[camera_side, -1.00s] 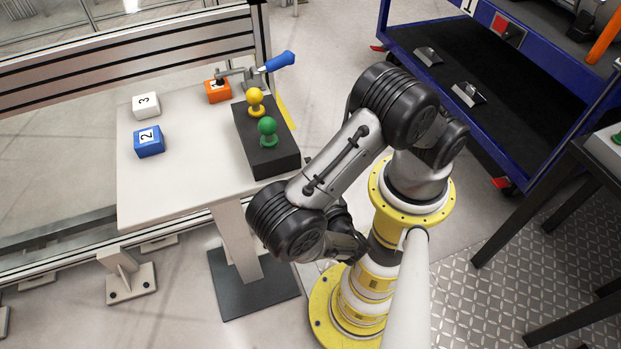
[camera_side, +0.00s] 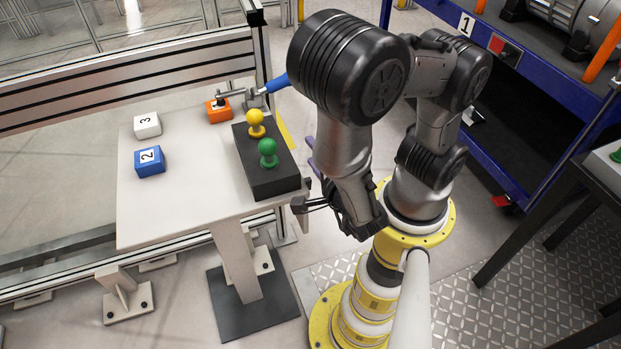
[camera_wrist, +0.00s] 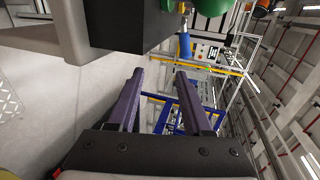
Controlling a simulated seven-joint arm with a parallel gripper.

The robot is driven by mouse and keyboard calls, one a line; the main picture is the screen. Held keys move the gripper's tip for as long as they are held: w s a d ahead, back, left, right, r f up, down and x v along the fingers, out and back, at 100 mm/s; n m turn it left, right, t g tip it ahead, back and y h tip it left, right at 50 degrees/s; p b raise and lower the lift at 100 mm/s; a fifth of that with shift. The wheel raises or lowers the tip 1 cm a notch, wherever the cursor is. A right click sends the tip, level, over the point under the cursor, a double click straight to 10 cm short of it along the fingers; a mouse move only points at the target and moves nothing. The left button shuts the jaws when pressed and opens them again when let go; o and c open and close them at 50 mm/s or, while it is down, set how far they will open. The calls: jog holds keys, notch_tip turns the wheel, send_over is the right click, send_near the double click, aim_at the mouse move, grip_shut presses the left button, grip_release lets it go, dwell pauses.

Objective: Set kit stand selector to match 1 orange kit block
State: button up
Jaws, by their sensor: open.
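An orange block (camera_side: 218,110) sits at the back right of the white table, under the arm of a clamp with a blue handle (camera_side: 277,83). In front of it is a black box (camera_side: 270,182) carrying a yellow knob (camera_side: 256,124) and a green knob (camera_side: 268,153); I cannot tell which part is the selector. My gripper (camera_wrist: 159,77) is open and empty, its purple fingers apart. In the side view it is mostly hidden behind my arm, right of the box. The wrist view shows the box's underside and part of the green knob (camera_wrist: 212,5) above the fingers.
A blue block marked 2 (camera_side: 150,162) and a white block marked 3 (camera_side: 147,125) lie on the table's left (camera_side: 180,210). A metal rail fence (camera_side: 100,80) runs behind. A blue cart (camera_side: 520,120) stands at the right.

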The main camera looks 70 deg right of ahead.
notch_tip(320, 180, up, 17)
jog(key=w+a+r+m+y, duration=0.1)
jog(key=w+m+y, duration=1.1)
jog(key=m, duration=0.8)
jog(key=s+d+m+g, duration=0.3)
jog(key=s+d+m, duration=0.1)
jog(key=s+m, duration=0.35)
jog(key=s+d+m+g, duration=0.3)
jog(key=s+d+m, duration=0.1)
jog(key=s+m, duration=0.4)
send_near(310, 179)
jog(key=shift+y, duration=0.3)
jog(key=shift+d+x, duration=0.2)
jog(key=shift+x, duration=4.65)
